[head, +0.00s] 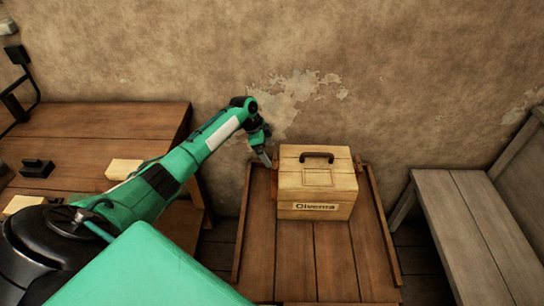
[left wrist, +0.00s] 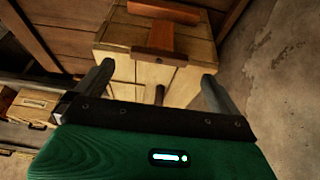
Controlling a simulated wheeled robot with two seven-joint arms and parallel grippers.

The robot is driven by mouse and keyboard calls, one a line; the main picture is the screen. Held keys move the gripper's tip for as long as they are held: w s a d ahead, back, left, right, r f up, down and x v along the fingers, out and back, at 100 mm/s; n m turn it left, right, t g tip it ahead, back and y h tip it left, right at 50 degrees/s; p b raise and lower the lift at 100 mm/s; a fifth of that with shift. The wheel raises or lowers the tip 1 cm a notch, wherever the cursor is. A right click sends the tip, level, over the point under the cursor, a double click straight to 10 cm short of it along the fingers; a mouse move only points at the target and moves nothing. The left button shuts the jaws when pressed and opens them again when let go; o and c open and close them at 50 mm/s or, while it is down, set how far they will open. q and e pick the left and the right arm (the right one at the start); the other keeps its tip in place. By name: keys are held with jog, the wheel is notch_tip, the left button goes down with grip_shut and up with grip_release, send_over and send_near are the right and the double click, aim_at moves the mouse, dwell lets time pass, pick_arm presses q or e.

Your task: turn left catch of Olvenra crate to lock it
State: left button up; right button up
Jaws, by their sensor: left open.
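The Olvenra crate (head: 317,185) is a pale wooden box with a dark top handle (head: 317,156) and a name label on its front. It stands on a brown wooden table. Its left catch (head: 274,178) shows as a reddish-brown sliver on the left side. In the left wrist view, the crate side (left wrist: 115,38) carries the reddish-brown catch (left wrist: 160,37), seen as an upright bar with crosswise pieces. My left gripper (head: 266,157) is at the crate's left side, open and empty; its fingers (left wrist: 158,72) stand apart, facing that side. Any contact cannot be told.
The table (head: 320,260) has raised side rails and bare boards in front of the crate. A brown bench (head: 90,125) at left holds pale blocks (head: 122,169) and a dark item (head: 37,168). A grey bench (head: 465,215) stands at right. The plaster wall is close behind.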

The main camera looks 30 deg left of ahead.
aim_at(274, 160)
pick_arm(q)
jog(key=shift+x, duration=2.2)
pick_arm(e)
jog(key=shift+s, duration=0.1)
pick_arm(q)
jog(key=shift+c, duration=0.2)
